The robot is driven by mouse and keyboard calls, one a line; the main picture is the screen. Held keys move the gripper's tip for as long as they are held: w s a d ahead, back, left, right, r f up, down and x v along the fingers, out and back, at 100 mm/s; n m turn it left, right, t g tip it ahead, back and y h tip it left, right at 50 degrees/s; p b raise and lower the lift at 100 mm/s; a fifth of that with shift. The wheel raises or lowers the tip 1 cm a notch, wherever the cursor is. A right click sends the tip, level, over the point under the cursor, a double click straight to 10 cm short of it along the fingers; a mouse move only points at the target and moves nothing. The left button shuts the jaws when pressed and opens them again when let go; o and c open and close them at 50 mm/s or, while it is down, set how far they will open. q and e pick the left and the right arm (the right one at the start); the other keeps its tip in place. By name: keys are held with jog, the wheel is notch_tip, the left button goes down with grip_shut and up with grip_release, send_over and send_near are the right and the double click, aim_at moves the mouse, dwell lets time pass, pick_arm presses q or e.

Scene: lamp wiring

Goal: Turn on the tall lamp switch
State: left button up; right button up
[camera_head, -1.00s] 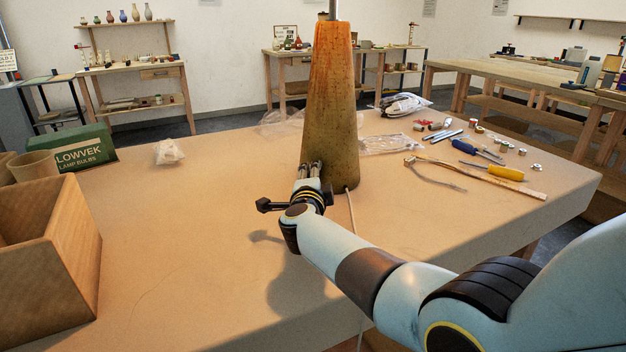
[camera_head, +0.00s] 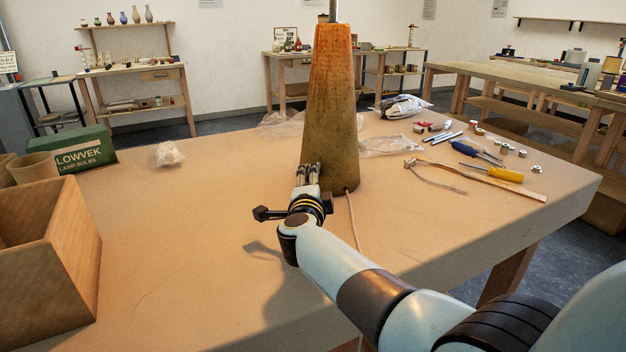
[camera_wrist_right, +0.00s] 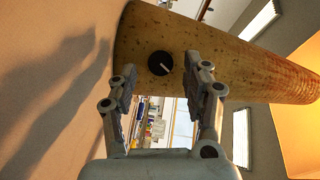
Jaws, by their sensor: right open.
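The tall lamp has a tapered orange-brown base (camera_head: 331,110) standing upright on the table, with a thin metal pole (camera_head: 334,12) rising out of the head view. In the right wrist view the lamp base (camera_wrist_right: 235,55) fills the upper part, and its switch, a round black knob (camera_wrist_right: 161,63) with a pale pointer line, faces the wrist. My right gripper (camera_head: 307,172) is close in front of the lamp's lower part. In the right wrist view it (camera_wrist_right: 163,88) is open and empty, its fingers either side of the knob's line and apparently short of it. My left gripper is not in view.
A pale cord (camera_head: 352,215) runs from the lamp's foot across the table's front edge. An open wooden box (camera_head: 75,260) and a green bulb box (camera_head: 85,150) stand at left. Pliers, screwdrivers (camera_head: 490,172) and small parts lie at right. The table's middle left is clear.

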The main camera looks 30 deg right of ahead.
jog(key=v, duration=0.5)
jog(key=shift+a, duration=0.1)
dwell(0.3)
